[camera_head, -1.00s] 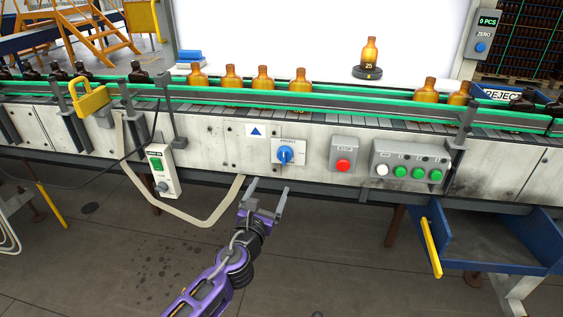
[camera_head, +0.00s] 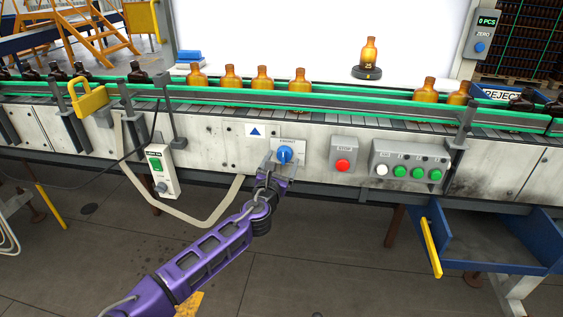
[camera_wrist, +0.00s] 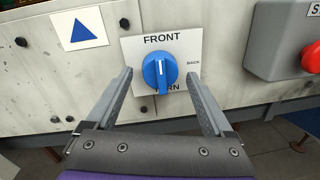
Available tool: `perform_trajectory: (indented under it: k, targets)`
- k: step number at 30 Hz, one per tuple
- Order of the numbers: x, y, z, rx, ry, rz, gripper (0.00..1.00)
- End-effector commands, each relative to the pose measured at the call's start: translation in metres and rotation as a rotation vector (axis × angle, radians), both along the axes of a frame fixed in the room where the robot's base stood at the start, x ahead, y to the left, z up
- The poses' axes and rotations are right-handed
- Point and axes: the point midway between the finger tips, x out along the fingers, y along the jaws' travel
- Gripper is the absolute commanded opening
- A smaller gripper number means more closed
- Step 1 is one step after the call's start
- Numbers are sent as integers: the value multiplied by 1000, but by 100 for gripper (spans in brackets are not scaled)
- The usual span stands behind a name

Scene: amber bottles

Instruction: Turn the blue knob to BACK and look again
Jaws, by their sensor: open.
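The blue knob (camera_head: 285,155) sits on a white plate on the conveyor's front panel. In the wrist view the knob (camera_wrist: 160,73) has a white pointer line that stands near vertical, toward the word FRONT on the plate (camera_wrist: 190,48). BACK is printed in small letters to the right of the knob. A word below the knob is partly hidden. My gripper (camera_head: 280,166) is right in front of the knob. In the wrist view the open fingers of my gripper (camera_wrist: 160,85) stand one on each side of the knob, with a gap on both sides.
A red stop button (camera_head: 343,165) sits to the right of the knob, and a box of white and green buttons (camera_head: 411,166) further right. A blue triangle sign (camera_head: 257,131) is at upper left. Amber bottles (camera_head: 263,78) stand on the conveyor; one bottle (camera_head: 369,51) stands on a dark round stand.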

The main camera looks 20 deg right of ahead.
Motion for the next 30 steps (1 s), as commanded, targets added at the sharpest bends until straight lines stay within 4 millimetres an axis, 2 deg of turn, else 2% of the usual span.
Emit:
perform_trajectory:
  k: [5,19,20,30]
  targets:
    - [0,0,0,0,0,0,86]
    - [0,0,0,0,0,0,4]
    - [0,0,0,0,0,0,1]
    - [0,0,0,51,-33,-1,1]
